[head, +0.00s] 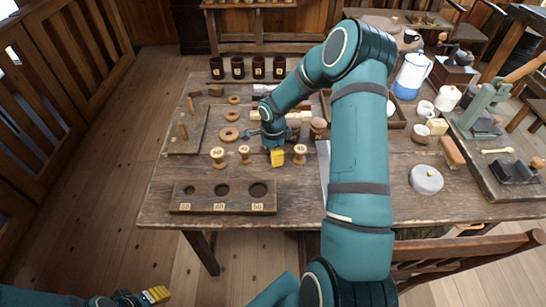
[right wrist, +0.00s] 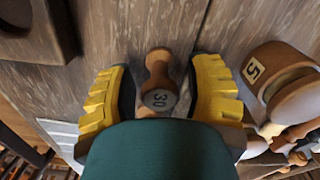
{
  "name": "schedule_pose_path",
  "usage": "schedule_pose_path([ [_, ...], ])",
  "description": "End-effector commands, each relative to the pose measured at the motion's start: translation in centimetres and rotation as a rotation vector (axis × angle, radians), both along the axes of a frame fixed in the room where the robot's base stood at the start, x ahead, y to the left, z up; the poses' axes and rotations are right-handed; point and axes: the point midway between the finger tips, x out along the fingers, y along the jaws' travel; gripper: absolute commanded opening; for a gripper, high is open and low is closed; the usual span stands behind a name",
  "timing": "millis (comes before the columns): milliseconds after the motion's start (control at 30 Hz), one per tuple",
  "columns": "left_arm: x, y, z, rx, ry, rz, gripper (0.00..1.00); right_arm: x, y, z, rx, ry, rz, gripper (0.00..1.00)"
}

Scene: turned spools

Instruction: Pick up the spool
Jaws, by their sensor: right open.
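My right gripper (head: 277,157) is open, pointing down at the table among the small turned spools. In the right wrist view a wooden spool marked 30 (right wrist: 160,82) lies between the two yellow fingers (right wrist: 158,92), with a gap on each side. In the head view that spool seems hidden by the gripper. A spool (head: 300,154) stands just right of the gripper; two more, a left spool (head: 218,157) and a middle spool (head: 244,153), stand to its left. My left gripper (head: 155,295) is low at the left, away from the table; its jaw opening is unclear.
A dark wooden block with three labelled holes (head: 222,207) lies at the table's front. Wooden rings (head: 230,134) lie to the left, dark cups (head: 238,68) at the back. A larger wooden piece with a 5 label (right wrist: 272,72) is close beside the right finger in the wrist view.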

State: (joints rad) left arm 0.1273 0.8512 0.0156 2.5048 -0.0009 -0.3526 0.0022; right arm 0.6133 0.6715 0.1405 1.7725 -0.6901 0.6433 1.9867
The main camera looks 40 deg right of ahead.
Motion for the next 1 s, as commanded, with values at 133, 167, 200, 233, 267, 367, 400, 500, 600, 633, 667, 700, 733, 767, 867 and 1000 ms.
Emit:
schedule_pose_path([
  [133,0.0,0.0,-0.2,0.0,-0.001,0.0,0.47,0.1,0.0,-0.7,0.001,-0.001,0.001,0.51],
  [167,0.0,0.0,-0.1,0.0,-0.001,0.0,0.47,0.1,0.0,-0.8,0.0,-0.002,0.001,0.51],
  [200,0.1,0.0,-0.1,0.0,-0.001,0.0,0.47,0.1,0.0,-0.7,0.0,-0.002,0.001,0.51],
  [233,0.0,0.0,-0.1,0.0,-0.001,0.0,0.47,0.1,0.0,-0.7,0.0,-0.002,0.001,0.51],
  [267,0.1,0.0,-0.1,0.0,-0.001,0.0,0.47,0.1,0.0,-0.7,0.0,-0.002,0.001,0.51],
  [367,0.0,0.0,-0.1,0.0,-0.001,0.0,0.47,0.1,0.0,-0.7,0.0,-0.002,0.001,0.43],
  [400,0.0,0.0,-0.1,0.0,-0.001,0.0,0.47,0.1,0.0,-0.7,0.0,-0.002,0.001,0.29],
  [500,0.0,0.0,-0.1,0.0,-0.001,0.0,0.47,0.1,0.0,-0.7,0.0,-0.002,0.001,0.0],
  [600,0.0,0.0,-0.1,0.0,-0.001,0.0,0.47,0.1,0.0,-0.7,0.0,-0.002,0.001,0.0],
  [633,0.0,0.0,-0.1,0.0,-0.001,0.0,0.47,0.1,0.0,-0.7,0.0,-0.002,0.001,0.0],
  [667,0.0,0.0,-0.1,0.0,-0.001,0.0,0.47,0.1,0.0,-0.7,0.0,-0.002,0.001,0.0],
  [700,0.0,0.0,-0.1,0.0,-0.001,0.0,0.47,0.1,0.0,-0.7,0.0,-0.002,0.001,0.0],
  [733,0.0,0.0,-0.1,0.0,-0.001,0.0,0.47,0.1,0.0,-0.7,0.0,-0.002,0.001,0.0],
  [767,0.0,0.0,-0.1,0.0,-0.001,0.0,0.47,0.1,0.0,-0.7,0.0,-0.002,0.001,0.0],
  [867,0.0,0.0,-0.1,0.0,-0.001,0.0,0.47,0.1,0.0,-0.6,-0.001,-0.002,0.001,0.0],
  [1000,0.0,0.0,0.2,0.0,0.0,0.0,0.47,0.1,0.0,0.7,-0.002,-0.003,0.0,0.0],
])
